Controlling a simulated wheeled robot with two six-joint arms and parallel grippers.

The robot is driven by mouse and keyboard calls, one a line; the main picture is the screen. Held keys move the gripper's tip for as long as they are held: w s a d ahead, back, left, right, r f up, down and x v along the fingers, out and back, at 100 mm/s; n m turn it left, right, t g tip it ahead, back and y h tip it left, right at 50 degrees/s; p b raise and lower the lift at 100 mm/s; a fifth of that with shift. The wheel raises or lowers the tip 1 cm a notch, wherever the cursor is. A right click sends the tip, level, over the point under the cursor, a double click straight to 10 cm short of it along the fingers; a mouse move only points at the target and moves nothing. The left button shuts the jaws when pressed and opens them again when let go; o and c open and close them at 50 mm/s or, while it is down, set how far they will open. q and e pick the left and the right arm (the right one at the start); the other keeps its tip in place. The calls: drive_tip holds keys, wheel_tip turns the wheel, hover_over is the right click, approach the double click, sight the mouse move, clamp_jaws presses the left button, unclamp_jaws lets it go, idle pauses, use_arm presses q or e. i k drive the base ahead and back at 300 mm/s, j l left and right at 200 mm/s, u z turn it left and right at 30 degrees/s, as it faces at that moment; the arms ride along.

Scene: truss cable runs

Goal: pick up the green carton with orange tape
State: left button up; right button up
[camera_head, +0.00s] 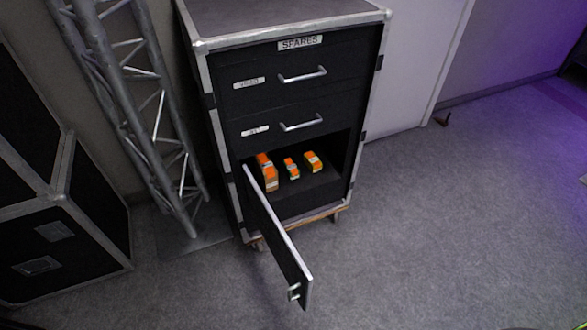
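Several small orange-marked items stand in the open lower compartment of the black SPARES cabinet (290,62). The left item (267,172) is the tallest, mostly orange with a pale part. The middle item (291,168) is the smallest, orange with a pale band. The right item (313,161) is orange with a pale band and dark greenish edges. They are too small to tell for sure which is the green carton with orange tape. Neither of my grippers is in view.
The compartment's door (276,238) hangs open toward the front, with a handle (294,292) at its free end. Two shut drawers (290,125) are above. A metal truss (130,110) and black flight cases (60,225) stand at left.

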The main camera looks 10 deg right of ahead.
sight(291, 168)
drive_tip(key=i+l, duration=0.15)
drive_tip(key=l, duration=0.25)
drive_tip(key=i+l+u, duration=0.15)
drive_tip(key=l, duration=0.25)
drive_tip(key=i+l, duration=0.2)
drive_tip(key=l, duration=0.2)
drive_tip(key=j+u, duration=0.05)
